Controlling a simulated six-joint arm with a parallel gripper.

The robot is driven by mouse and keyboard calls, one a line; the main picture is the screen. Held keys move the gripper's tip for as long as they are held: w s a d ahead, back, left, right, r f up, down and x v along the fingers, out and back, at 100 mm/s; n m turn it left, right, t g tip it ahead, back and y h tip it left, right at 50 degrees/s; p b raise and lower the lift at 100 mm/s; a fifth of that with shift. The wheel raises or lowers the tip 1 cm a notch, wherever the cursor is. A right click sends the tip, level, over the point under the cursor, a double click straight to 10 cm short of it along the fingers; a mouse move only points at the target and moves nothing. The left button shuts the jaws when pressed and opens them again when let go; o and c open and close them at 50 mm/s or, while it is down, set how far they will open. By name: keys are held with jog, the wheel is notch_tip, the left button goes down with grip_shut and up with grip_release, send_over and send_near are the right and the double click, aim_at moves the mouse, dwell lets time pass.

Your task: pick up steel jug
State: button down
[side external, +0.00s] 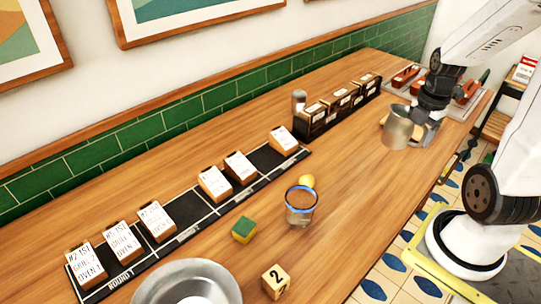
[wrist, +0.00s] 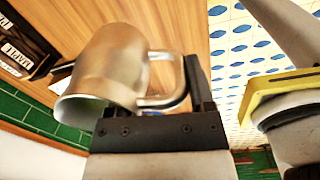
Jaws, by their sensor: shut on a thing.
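The steel jug (side external: 397,130) is a shiny metal cup-shaped vessel with a loop handle, at the right end of the wooden counter. It stands roughly upright; I cannot tell whether its base touches the counter. My gripper (side external: 424,122) is beside it on the right, shut on its handle. In the wrist view the jug (wrist: 112,66) fills the upper left, its handle reaching between the jaws of my gripper (wrist: 168,98). One dark finger shows right of the handle; the other is mostly hidden.
Behind the jug are a dark box rack (side external: 335,108) and a tray (side external: 477,103) with reddish-brown items. Nearer are a glass with a blue rim (side external: 300,206), a lemon (side external: 307,181), a green block (side external: 244,229), a numbered block (side external: 275,281) and a metal bowl (side external: 188,287). Mid-counter right is clear.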

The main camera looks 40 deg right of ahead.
jog(key=shift+s+a+r, duration=0.2)
jog(key=shift+s+a, duration=0.05)
jog(key=shift+s, duration=0.15)
jog(key=shift+s, duration=0.1)
jog(key=shift+r, duration=0.15)
dwell(0.7)
